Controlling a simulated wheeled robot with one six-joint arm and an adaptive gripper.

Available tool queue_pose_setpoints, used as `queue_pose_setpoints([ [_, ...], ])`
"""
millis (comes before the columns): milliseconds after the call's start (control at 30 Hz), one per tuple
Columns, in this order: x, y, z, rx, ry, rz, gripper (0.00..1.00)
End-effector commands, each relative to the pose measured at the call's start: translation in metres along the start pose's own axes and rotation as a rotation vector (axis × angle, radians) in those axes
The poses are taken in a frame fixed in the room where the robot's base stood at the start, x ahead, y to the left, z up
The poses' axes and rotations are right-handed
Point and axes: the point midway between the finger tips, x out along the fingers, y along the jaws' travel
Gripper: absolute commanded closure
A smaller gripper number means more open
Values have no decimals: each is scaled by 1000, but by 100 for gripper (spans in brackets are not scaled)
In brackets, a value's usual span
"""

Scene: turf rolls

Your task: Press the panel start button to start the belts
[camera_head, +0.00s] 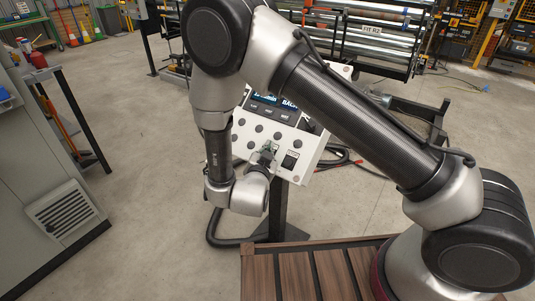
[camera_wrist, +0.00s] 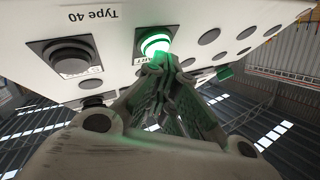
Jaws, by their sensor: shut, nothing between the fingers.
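The white control panel (camera_head: 310,165) stands on a dark post in the head view, with a screen at its top and rows of dark round buttons. In the wrist view the panel (camera_wrist: 110,70) appears upside down. A green lit button (camera_wrist: 155,42) glows there on a dark square mount, its label partly covered. My gripper (camera_wrist: 160,68) is shut and empty, with its fingertips right at the edge of this button. I cannot tell whether they touch it. In the head view my gripper (camera_head: 268,151) is at the panel's lower face, and my arm hides part of the panel.
A large dark button (camera_wrist: 70,57) sits beside the green one. A grey cabinet (camera_head: 45,170) stands at the left. A rack of rolls (camera_head: 350,40) is behind the panel. A brown slatted deck (camera_head: 300,272) is in front. The floor between is mostly clear, with cables at the right.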

Motion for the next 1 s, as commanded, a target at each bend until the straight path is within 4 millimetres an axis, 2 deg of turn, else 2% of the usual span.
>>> queue_pose_setpoints([
  [300,-10,-7,-7,0,0,0,100],
  [667,-12,-10,-9,0,0,-1,100],
  [1000,-36,-26,-26,2,0,-1,100],
])
